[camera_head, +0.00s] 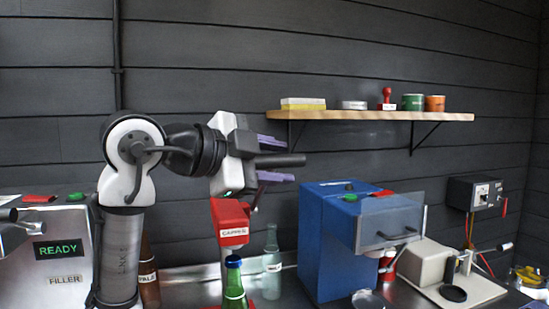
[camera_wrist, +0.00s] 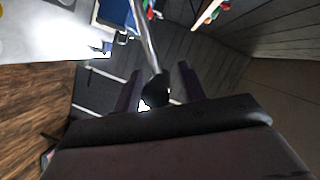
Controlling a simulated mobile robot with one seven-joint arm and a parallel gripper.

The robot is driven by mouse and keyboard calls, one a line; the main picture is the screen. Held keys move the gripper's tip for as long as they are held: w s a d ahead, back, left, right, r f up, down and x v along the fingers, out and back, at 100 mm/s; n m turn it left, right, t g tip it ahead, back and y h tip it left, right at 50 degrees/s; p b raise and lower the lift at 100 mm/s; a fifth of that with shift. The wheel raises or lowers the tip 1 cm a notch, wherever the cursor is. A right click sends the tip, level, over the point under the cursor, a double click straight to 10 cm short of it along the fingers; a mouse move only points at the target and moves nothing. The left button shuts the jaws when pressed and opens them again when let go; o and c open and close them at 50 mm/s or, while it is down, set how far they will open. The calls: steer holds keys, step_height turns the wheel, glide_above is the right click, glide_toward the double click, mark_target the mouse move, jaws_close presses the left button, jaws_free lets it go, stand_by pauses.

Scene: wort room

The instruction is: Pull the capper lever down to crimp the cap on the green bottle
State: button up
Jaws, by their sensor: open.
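The red capper head (camera_head: 232,222), labelled CAPPER, stands at the lower middle of the head view. A dark bar, apparently the capper lever's grip (camera_head: 292,160), lies between the fingers. In the wrist view the lever's metal rod (camera_wrist: 146,42) runs to a dark end (camera_wrist: 155,90) between the open fingers (camera_wrist: 161,73). I cannot tell whether either finger touches it.
A filler (camera_head: 62,255) reading READY stands at the left, beside a brown bottle (camera_head: 149,272). A pale clear bottle (camera_head: 271,265) stands right of the capper, then a blue machine (camera_head: 325,240). A wooden shelf (camera_head: 350,115) with small items hangs behind.

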jaws_close()
stand_by(0.3)
steer(key=shift+f, duration=0.1)
